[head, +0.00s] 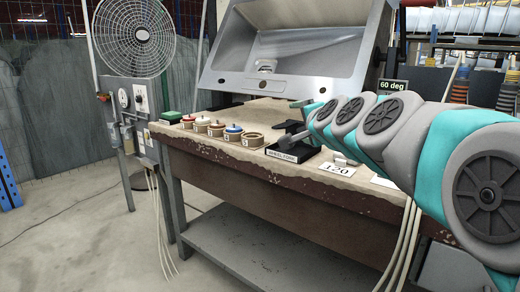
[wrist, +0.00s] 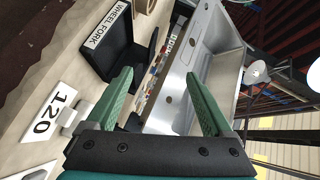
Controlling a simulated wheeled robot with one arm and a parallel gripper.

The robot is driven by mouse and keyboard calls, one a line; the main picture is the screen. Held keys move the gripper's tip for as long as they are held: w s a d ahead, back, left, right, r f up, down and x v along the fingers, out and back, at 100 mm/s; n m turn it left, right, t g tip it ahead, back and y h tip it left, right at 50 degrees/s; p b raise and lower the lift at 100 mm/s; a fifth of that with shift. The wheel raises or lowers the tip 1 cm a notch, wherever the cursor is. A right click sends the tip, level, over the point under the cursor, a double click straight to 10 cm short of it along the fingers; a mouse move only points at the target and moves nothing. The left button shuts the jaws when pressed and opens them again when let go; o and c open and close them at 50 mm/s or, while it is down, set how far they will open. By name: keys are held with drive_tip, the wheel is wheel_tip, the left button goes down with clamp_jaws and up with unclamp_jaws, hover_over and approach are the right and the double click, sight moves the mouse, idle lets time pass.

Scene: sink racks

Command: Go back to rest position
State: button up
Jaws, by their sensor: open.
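My gripper (wrist: 160,85) shows in the wrist view with its two green fingers wide apart and nothing between them. In the head view my teal and grey arm reaches in from the right over the workbench (head: 250,170), and its far end hides part of the bench top. A black holder labelled WHEEL FORK (head: 292,152) sits on the bench below the arm's end. The holder (wrist: 110,45) also shows in the wrist view, left of the fingers and apart from them.
A tilted steel sink (head: 290,55) stands at the back of the bench. Several small round containers (head: 216,129) line the bench's left part. A 120 label (head: 337,168) lies near the front edge. A fan (head: 134,36) on a grey cabinet stands left.

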drive_tip(key=s+a+f+n+g+p, duration=0.25)
drive_tip(key=s+f+n+g, duration=0.5)
drive_tip(key=s+f, duration=0.95)
drive_tip(key=s+d+f+n+g+h, duration=0.1)
drive_tip(key=s+d+f+g, duration=0.1)
drive_tip(key=s, duration=0.7)
drive_tip(key=s+d+f+n+g+h+p, duration=0.1)
drive_tip(key=s+d+f+n+g, duration=0.1)
drive_tip(key=s+f, duration=0.4)
drive_tip(key=s+d+f+n+g+h, duration=0.1)
drive_tip(key=s+d+f+g, duration=0.3)
drive_tip(key=s, duration=0.7)
drive_tip(key=shift+s+f+n+g+p, duration=0.4)
drive_tip(key=shift+n+g, duration=0.25)
drive_tip(key=shift+g, duration=0.2)
drive_tip(key=shift+c, duration=0.4)
